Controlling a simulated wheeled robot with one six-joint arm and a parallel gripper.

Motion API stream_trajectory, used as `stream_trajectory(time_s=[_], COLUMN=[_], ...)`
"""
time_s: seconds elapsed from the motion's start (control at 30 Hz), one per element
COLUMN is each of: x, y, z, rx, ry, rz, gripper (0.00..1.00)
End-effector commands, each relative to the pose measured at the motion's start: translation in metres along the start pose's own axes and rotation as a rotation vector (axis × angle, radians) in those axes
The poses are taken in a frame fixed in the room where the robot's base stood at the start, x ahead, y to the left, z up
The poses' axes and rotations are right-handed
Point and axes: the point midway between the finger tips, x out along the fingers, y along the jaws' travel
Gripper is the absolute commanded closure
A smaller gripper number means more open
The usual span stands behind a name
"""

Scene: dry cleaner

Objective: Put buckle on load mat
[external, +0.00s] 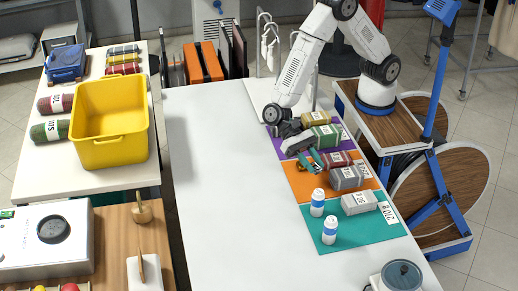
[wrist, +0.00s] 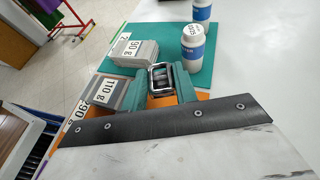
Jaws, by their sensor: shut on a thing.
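My gripper (external: 309,162) has teal fingers and hangs low over the orange mat (external: 303,186), near its edge with the purple mat (external: 277,143). In the wrist view, the fingers (wrist: 162,94) are shut on a small dark metal buckle (wrist: 153,72) with a rectangular frame. The buckle stands up between the fingertips. A teal mat (external: 318,242) lies nearer the camera. Which mat is the load mat cannot be told from the labels. The gap between buckle and mat is unclear.
Two white-and-blue bottles (external: 317,202) (external: 329,231) stand on the teal mat. A yellow bin (external: 110,153) stands on the left table. The white tabletop's middle (external: 225,170) is clear.

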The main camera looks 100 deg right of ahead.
Motion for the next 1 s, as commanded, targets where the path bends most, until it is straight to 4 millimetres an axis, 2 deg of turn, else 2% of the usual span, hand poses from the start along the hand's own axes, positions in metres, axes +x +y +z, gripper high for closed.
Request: stream_trajectory(time_s=[0.03, 0.2, 0.43, 0.6, 0.97, 1.0], x=[0.005, 0.016, 0.023, 0.032, 0.035, 0.035], y=[0.001, 0.001, 0.001, 0.001, 0.001, 0.001], z=[-0.011, -0.038, -0.055, -0.077, -0.083, -0.083], rx=[0.006, 0.005, 0.004, 0.003, 0.001, 0.001], ry=[0.000, 0.000, -0.001, 0.000, 0.000, 0.000], rz=[0.001, 0.002, 0.001, 0.002, 0.001, 0.001], gripper=[0.94, 0.94, 0.94, 0.94, 0.94, 0.66])
